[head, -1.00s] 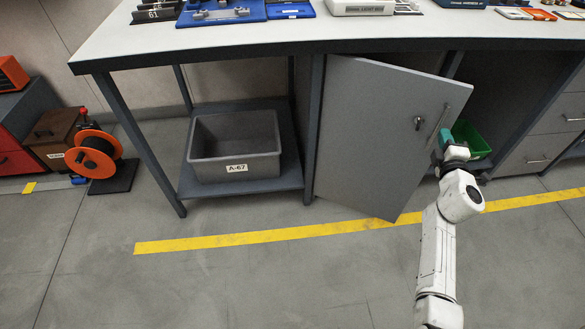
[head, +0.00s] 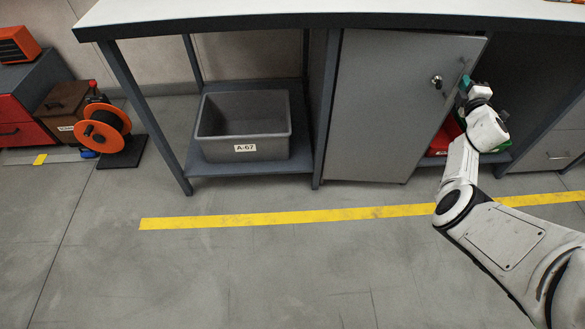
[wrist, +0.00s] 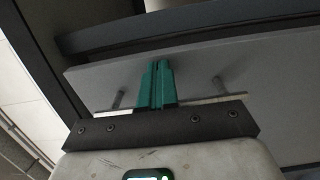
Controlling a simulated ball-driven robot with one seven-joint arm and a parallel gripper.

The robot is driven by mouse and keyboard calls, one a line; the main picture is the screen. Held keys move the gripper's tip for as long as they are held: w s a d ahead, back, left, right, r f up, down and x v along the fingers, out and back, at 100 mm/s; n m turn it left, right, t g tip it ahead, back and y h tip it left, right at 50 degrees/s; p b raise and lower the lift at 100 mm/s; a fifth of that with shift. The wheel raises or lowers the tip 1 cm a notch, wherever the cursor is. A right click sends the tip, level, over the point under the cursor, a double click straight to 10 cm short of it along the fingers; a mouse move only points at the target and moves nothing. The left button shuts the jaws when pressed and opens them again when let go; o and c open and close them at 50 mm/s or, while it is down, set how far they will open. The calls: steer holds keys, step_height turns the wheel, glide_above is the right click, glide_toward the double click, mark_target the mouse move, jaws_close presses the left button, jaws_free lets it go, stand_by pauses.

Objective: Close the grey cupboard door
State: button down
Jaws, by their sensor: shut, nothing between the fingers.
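The grey cupboard door (head: 385,100) stands partly open, with its left side by the table leg and its right edge out in front of the bay. A keyed lock (head: 436,82) shows near its right edge. My gripper (head: 463,88) is at the door's upper right, by the handle. Whether the tips touch the door cannot be told.
A red bin (head: 440,140) shows beyond the door's right edge, partly hidden by my arm. A grey tub (head: 245,128) sits on the low shelf at left. An orange cable reel (head: 103,128) stands far left. The floor in front, crossed by a yellow line (head: 290,216), is clear.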

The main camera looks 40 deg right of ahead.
steer(key=shift+b+x, duration=0.65)
steer(key=shift+x, duration=0.35)
steer(key=shift+d, duration=0.1)
steer(key=shift+s, duration=0.15)
